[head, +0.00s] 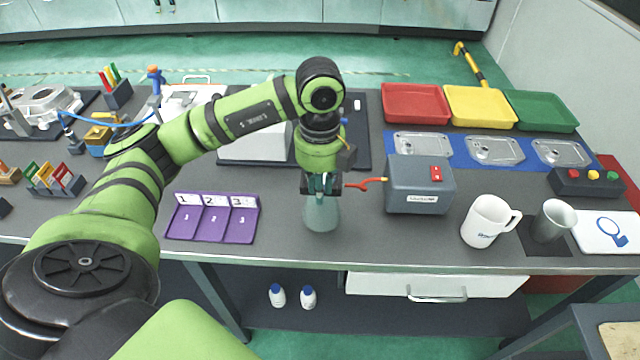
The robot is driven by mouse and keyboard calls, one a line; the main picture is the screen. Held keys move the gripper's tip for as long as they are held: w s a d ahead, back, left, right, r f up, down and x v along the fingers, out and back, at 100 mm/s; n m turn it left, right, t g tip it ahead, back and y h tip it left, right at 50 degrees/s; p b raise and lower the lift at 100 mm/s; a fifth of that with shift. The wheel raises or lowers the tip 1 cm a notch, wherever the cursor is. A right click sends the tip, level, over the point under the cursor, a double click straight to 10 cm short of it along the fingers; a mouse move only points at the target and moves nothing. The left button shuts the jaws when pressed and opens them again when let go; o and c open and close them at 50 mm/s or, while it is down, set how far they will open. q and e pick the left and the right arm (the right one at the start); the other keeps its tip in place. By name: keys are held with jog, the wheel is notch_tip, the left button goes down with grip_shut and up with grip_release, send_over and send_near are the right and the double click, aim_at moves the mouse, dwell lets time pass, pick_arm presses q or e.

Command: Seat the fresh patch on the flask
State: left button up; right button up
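A pale grey-green flask (321,216) stands near the front edge of the dark bench, in the middle of the head view. My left gripper (321,187) points down right over it, with its fingers at the flask's top. The fingers and the flask's neck overlap, so I cannot tell whether they grip it or only surround it. I cannot make out a patch on the flask or elsewhere. My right gripper is out of view.
A grey box (419,188) with a red switch stands right of the flask, its red-tipped lead reaching toward my gripper. A purple numbered tray (212,236) lies to the left. A white mug (484,222) and grey cup (551,222) stand right. Bench between tray and flask is clear.

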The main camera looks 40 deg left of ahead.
pick_arm(q)
jog(key=shift+r, duration=0.1)
notch_tip(320, 180, up, 12)
dwell(0.8)
dwell(0.4)
